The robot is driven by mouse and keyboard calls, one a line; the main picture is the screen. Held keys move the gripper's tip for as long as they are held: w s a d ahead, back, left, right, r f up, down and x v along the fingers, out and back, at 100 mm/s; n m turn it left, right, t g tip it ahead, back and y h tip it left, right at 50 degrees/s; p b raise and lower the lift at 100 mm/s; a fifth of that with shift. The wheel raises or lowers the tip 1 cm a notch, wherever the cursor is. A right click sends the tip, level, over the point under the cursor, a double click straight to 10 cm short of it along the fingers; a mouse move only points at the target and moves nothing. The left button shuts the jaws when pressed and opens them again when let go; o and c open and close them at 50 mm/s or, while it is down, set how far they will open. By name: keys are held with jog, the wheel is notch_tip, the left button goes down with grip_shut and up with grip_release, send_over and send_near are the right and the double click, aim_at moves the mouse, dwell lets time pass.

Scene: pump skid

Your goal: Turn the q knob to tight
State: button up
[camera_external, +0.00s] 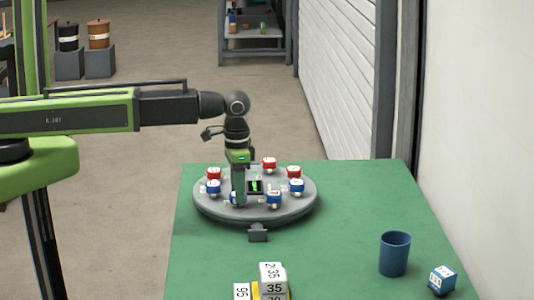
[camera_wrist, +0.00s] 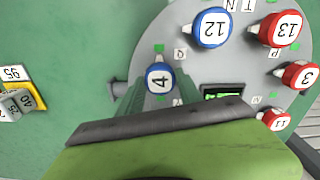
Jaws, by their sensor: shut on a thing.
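The q knob (camera_wrist: 159,79) is a blue and white knob marked 4, with a Q label beside it on the round grey plate (camera_wrist: 200,80). In the wrist view my gripper (camera_wrist: 158,92) has its green fingers on either side of this knob, shut on it. In the external view my gripper (camera_external: 238,198) points straight down at the front left of the plate (camera_external: 255,214). It hides most of the knob there. Which way the knob points is too small to tell.
Other blue knobs (camera_external: 274,199) and red knobs (camera_external: 269,164) stand around the plate. A small dark display (camera_external: 255,186) is near its middle. Number blocks (camera_external: 272,276), a blue cup (camera_external: 395,254) and a blue-white cube (camera_external: 442,280) are on the green table (camera_external: 345,215).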

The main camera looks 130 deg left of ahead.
jog(key=o, duration=1.4)
notch_tip(320, 180, up, 17)
jog(key=p, duration=1.7)
jog(key=shift+r, duration=0.2)
